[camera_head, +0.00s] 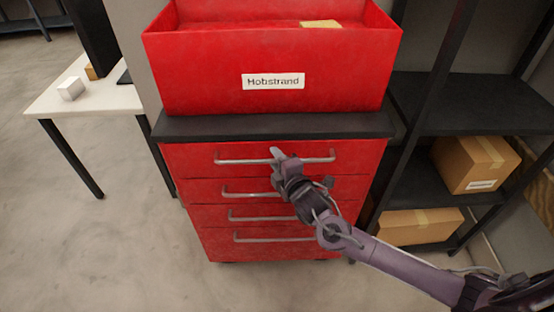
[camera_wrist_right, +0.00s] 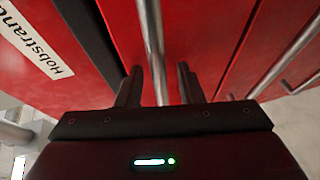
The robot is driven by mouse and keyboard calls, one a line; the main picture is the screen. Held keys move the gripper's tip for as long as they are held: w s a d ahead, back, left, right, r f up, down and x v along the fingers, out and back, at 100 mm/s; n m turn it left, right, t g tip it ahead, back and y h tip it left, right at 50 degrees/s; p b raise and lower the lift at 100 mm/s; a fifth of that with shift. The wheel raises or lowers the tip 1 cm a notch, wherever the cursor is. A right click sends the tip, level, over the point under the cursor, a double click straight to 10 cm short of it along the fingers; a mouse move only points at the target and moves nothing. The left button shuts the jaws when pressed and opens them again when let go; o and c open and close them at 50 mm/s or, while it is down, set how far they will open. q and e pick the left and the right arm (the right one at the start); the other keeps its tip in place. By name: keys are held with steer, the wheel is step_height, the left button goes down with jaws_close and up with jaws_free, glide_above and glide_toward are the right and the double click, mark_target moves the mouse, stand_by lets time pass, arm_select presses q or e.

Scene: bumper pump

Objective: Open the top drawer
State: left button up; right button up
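The top drawer (camera_head: 192,157) is the uppermost front of a red cabinet under a black top, and it looks closed. Its silver bar handle (camera_head: 318,156) runs across the front. My right gripper (camera_head: 278,157) is at the middle of this handle. In the right wrist view the handle (camera_wrist_right: 151,32) passes between the two dark fingers of my right gripper (camera_wrist_right: 157,85). A gap shows on each side of the bar, so the fingers are open around it. The fingers and arm hide part of the drawer fronts. My left gripper is not in view.
Several lower drawers with similar handles (camera_head: 262,216) sit below. A red bin (camera_head: 200,75) labelled "Hobstrand" stands on the black cabinet top (camera_head: 200,127). A dark shelf (camera_head: 460,105) with cardboard boxes (camera_head: 475,165) is at right. A white table (camera_head: 110,98) is at left; floor there is clear.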

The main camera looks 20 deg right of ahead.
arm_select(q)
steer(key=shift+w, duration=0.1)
arm_select(e)
steer(key=shift+c, duration=0.4)
jaws_close()
steer(key=shift+f, duration=0.1)
